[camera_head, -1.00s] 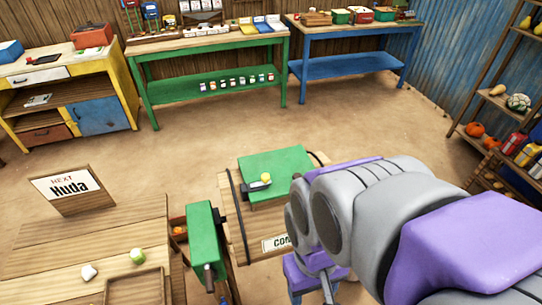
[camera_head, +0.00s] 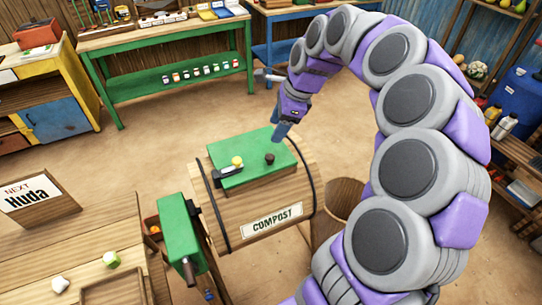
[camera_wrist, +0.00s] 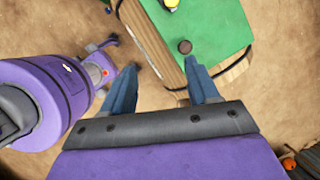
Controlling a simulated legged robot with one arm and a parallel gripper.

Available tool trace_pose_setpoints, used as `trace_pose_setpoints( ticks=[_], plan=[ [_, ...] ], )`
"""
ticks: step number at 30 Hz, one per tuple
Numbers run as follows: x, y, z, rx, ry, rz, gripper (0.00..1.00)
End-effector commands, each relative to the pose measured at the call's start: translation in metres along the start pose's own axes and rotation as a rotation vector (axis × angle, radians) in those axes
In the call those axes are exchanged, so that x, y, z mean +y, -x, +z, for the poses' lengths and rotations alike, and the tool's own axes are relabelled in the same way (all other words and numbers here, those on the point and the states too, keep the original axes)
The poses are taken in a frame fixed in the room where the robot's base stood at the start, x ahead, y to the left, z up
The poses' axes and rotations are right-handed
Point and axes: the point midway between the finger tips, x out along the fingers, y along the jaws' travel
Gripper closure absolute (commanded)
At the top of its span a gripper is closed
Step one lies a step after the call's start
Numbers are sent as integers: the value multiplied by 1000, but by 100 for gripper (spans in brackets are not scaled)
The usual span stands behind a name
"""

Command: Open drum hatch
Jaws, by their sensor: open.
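The wooden compost drum (camera_head: 235,222) lies on its side with dark bands around it. Its green hatch (camera_head: 245,178) looks flat on top and closed. The hatch carries a dark round knob (camera_head: 269,158) near its right end and a yellow-tipped latch (camera_head: 237,161) at the left. My gripper (camera_head: 281,132) points down above the far right edge of the hatch. In the wrist view my gripper (camera_wrist: 159,66) is open and empty, and the dark knob (camera_wrist: 185,47) shows beside the right fingertip, apparently not between the fingers. The hatch (camera_wrist: 220,28) fills the upper right there.
A green box with a crank (camera_head: 180,228) stands left of the drum. A wooden table (camera_head: 95,235) with a tray and small blocks is at the left. A wooden bucket (camera_head: 343,197) stands right of the drum. Open floor lies behind the drum, before the green bench (camera_head: 175,75).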

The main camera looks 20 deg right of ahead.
Motion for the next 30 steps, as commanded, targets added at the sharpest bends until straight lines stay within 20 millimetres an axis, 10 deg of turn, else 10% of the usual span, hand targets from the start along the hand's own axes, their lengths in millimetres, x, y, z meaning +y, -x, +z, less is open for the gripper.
trace_pose_setpoints(
  ticks=[7, 30],
  plan=[
    [-42, -9, -51, -20, -367, -47, 40],
    [-50, -132, -53, -23, -393, -47, 40]
  ],
)
